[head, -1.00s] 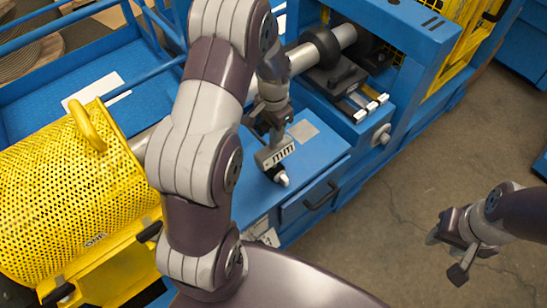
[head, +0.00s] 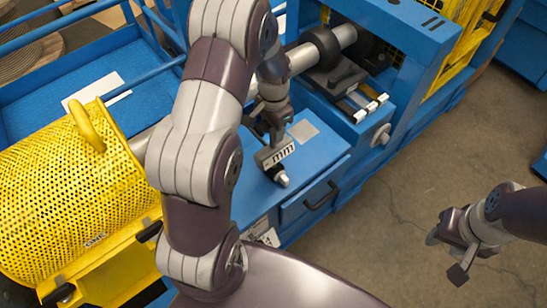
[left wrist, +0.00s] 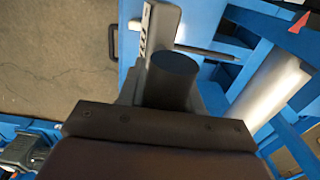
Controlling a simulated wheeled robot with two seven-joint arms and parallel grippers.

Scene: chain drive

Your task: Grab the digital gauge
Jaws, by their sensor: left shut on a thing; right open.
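The digital gauge (head: 275,153) is a small grey block with dark markings on its face. It is at the top of the blue cabinet, near its front edge, in the head view. My left gripper (head: 273,137) is directly above it and shut on its upper part. In the left wrist view the gauge (left wrist: 163,25) shows as a grey body with dark markings beyond the dark gripper housing; the fingertips are hidden. I cannot tell whether the gauge touches the blue surface. My right gripper (head: 446,255) is open and empty over the floor at the right.
A blue machine frame with a metal shaft (head: 302,57) stands behind the gauge. A yellow perforated guard (head: 75,195) is at the left. A drawer with a dark handle (head: 322,196) lies below the gauge. The concrete floor (head: 430,180) at the right is clear.

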